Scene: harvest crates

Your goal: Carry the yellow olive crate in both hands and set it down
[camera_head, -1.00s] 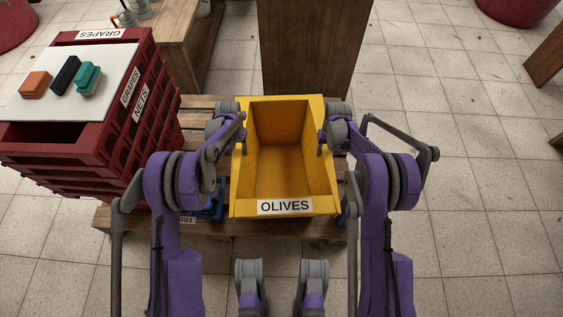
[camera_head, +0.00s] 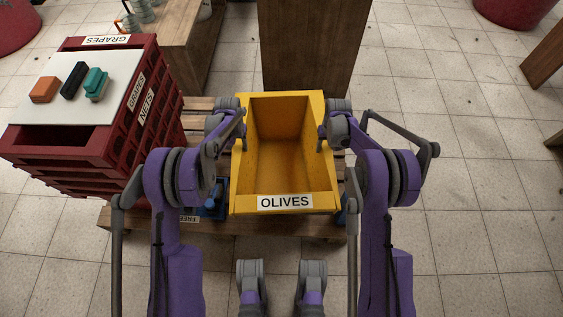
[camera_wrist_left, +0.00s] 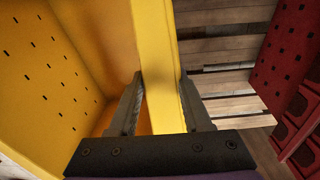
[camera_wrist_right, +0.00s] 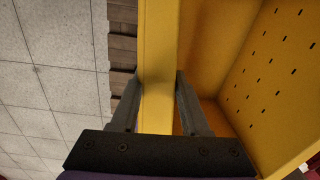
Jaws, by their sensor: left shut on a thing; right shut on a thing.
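The yellow olive crate (camera_head: 284,203) is in the middle of the head view, empty, with an "OLIVES" label on its near wall. My left gripper (camera_head: 243,138) is shut on its left wall. In the left wrist view the fingers (camera_wrist_left: 160,105) straddle the yellow rim (camera_wrist_left: 158,60). My right gripper (camera_head: 321,140) is shut on its right wall. In the right wrist view the fingers (camera_wrist_right: 158,105) straddle the rim (camera_wrist_right: 158,50). The crate looks roughly level above a wooden pallet (camera_head: 262,226); its underside is hidden, so the gap cannot be told.
A stack of dark red crates (camera_head: 150,125) stands close on the left, with a white board (camera_head: 110,105) and several small blocks on top. A blue item (camera_head: 211,207) is partly hidden on the pallet. A brown wooden panel (camera_head: 315,45) stands behind. Tiled floor (camera_head: 480,180) is clear on the right.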

